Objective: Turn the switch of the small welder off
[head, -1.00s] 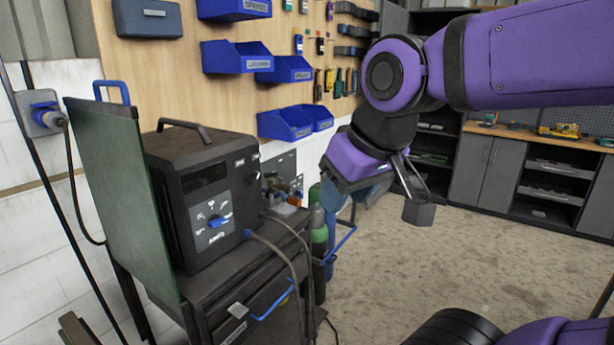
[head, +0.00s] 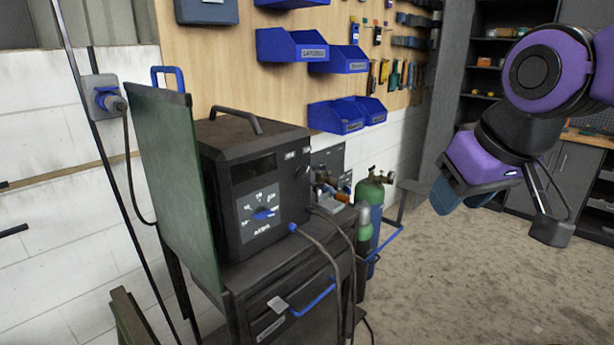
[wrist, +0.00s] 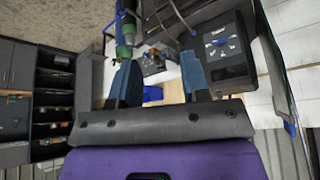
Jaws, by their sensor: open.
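The small welder (head: 222,165) is a dark box with a top handle, standing on a dark cart at the centre left of the head view. Its front has a grey dial panel with a blue switch knob (head: 264,214). In the wrist view the welder (wrist: 226,73) is at the upper right, seen turned, with the blue knob (wrist: 219,43) on its panel. My gripper (head: 459,197) is to the right of the welder, well apart from it. In the wrist view its two blue fingers (wrist: 158,82) are spread with nothing between them.
A green panel (head: 170,180) stands left of the welder. Cables hang from its front over the cart (head: 262,283). Gas cylinders (head: 369,205) stand right of the cart. Blue bins (head: 345,115) hang on the wall behind. The floor (head: 450,285) at right is clear.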

